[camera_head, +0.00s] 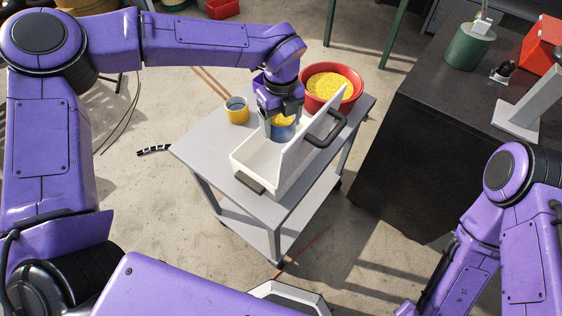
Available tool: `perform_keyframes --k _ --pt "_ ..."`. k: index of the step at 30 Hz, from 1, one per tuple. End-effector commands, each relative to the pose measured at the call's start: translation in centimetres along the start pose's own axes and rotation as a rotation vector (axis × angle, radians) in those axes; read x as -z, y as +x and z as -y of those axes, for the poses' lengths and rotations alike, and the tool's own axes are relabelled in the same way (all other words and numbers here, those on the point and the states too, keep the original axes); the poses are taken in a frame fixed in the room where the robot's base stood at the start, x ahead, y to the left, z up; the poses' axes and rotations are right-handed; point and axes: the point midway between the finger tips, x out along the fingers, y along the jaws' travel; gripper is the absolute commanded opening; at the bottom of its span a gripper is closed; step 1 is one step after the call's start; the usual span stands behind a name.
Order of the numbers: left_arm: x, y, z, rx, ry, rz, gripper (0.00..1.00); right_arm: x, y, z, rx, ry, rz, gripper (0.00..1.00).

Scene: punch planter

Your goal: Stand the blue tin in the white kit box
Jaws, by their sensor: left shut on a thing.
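The blue tin (281,133) has yellow contents at its top. My left gripper (281,122) is shut on it from above and holds it roughly upright at the far end of the white kit box (247,158). The tin's lower part is hidden, so I cannot tell whether it touches the box floor or hangs above it. The box is open-topped, with a tall white panel along its right side and a dark handle on that panel. My right arm shows at the lower right, but its gripper is out of view.
The box stands on a grey cart (210,150). A yellow tin (237,111) with a blue inside stands left of my left gripper. A red bowl (357,82) of yellow grains stands behind the box. A dark workbench (430,95) is at the right.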

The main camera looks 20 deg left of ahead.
Motion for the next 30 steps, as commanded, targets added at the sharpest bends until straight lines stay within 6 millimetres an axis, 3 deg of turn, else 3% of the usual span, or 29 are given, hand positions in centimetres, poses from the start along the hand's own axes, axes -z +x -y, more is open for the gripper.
perform_keyframes --k 7,18,29,30 --pt "0.1 5.0 0.0 -0.002 0.001 -0.002 0.35 -0.1 0.2 0.0 0.0 0.0 0.0 0.43" --pt "0.0 10.4 0.0 0.0 0.0 -0.001 0.35 -0.1 0.1 0.0 0.0 0.0 0.0 0.43" --pt "0.0 11.1 0.1 0.002 -0.001 0.001 0.35 -0.2 0.5 0.0 0.0 0.0 0.0 0.43" --pt "0.0 11.1 0.1 0.001 -0.001 0.001 0.85 -0.2 0.4 0.0 0.0 0.0 0.0 0.43"
